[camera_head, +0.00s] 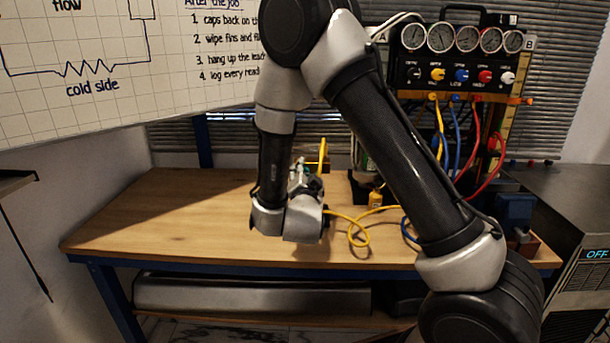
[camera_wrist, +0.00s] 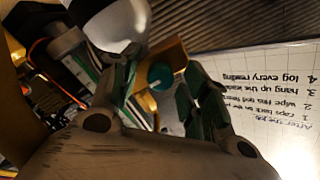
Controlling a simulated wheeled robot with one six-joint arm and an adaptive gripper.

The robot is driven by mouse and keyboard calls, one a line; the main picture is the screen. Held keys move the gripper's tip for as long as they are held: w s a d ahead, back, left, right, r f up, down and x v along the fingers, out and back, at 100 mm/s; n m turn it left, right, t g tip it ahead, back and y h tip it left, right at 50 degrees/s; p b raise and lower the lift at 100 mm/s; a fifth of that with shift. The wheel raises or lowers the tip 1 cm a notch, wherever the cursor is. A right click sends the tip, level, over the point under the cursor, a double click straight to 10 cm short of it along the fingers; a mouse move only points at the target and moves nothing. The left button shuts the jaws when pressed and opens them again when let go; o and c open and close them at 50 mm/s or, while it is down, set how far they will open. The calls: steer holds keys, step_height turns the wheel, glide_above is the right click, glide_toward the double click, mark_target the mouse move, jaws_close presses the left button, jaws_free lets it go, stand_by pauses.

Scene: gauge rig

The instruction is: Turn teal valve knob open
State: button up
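The teal valve knob (camera_wrist: 160,75) shows in the wrist view as a small round teal shape in front of a yellow-tan part. My gripper (camera_wrist: 163,65) has its two fingers apart, one on each side of the knob in the picture. A gap shows between the knob and the right finger; whether the left finger touches it I cannot tell. In the head view my gripper (camera_head: 308,185) is small and partly covered by my wrist, above the bench by a yellow upright part (camera_head: 323,155). I cannot make out the knob there.
A wooden bench (camera_head: 180,215) has free room at the left. A yellow hose (camera_head: 358,235) loops over it close to my wrist. A gauge panel (camera_head: 455,75) with coloured hoses stands at the back right. A whiteboard (camera_head: 110,100) hangs at the upper left.

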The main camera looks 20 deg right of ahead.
jaws_close()
steer(key=shift+n, duration=0.3)
steer(key=n, duration=1.7)
steer(key=shift+a, duration=0.1)
steer(key=shift+n, duration=0.3)
steer(key=shift+o, duration=0.3)
jaws_free()
